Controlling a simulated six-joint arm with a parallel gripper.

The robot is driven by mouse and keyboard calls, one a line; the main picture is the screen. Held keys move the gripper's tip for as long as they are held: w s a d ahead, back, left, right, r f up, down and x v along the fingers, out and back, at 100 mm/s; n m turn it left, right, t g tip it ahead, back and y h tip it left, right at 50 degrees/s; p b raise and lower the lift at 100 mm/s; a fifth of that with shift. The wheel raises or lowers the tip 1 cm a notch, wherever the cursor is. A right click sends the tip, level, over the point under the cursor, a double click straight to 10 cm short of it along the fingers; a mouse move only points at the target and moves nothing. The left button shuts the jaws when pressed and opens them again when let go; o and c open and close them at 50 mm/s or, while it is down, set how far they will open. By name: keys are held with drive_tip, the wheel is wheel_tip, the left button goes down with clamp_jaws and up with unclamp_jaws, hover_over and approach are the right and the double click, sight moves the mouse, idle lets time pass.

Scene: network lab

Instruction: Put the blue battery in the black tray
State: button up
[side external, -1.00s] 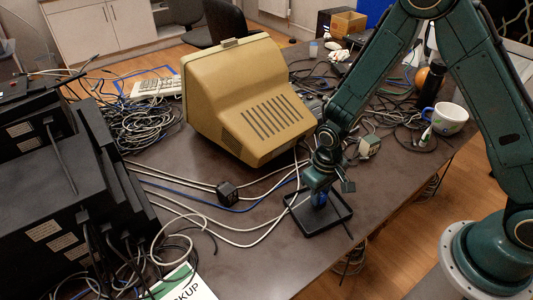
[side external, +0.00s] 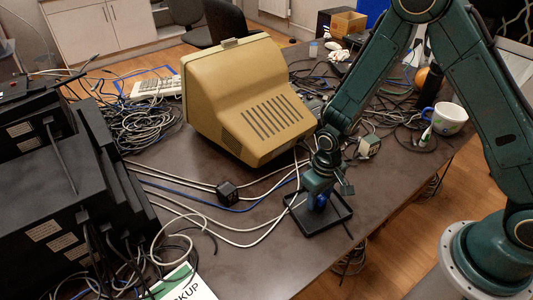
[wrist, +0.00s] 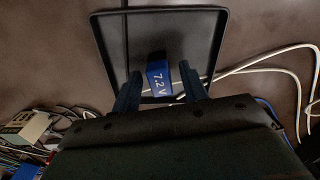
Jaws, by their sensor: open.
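The blue battery (wrist: 159,77), marked "7.2 V", is inside the black tray (wrist: 222,40), near the tray wall closest to my gripper in the wrist view. In the side view the tray (side external: 341,222) sits on the table below my gripper (side external: 321,194), and a little of the blue battery (side external: 321,202) shows between the fingers. In the wrist view my gripper (wrist: 160,77) is open, with one finger on each side of the battery and narrow gaps between. Whether the battery's underside rests on the tray floor is hard to tell.
A beige monitor (side external: 250,105) stands just behind and left of the tray. White cables (side external: 240,240) run over the table up to the tray's left side. A small black box (side external: 227,191) lies left of it. The table's front edge is close on the right.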

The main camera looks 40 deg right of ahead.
drive_tip(key=shift+r, duration=0.1)
wheel_tip(320, 180, up, 12)
idle(0.9)
drive_tip(key=shift+r, duration=0.15)
idle(0.3)
wheel_tip(320, 180, up, 13)
drive_tip(key=t, duration=0.2)
hover_over(320, 196)
drive_tip(key=s+d, duration=0.4)
drive_tip(key=s, duration=0.1)
drive_tip(key=s+d+r+t, duration=0.3)
drive_tip(key=s+r, duration=0.5)
drive_tip(key=s, duration=0.5)
drive_tip(key=shift+t, duration=0.3)
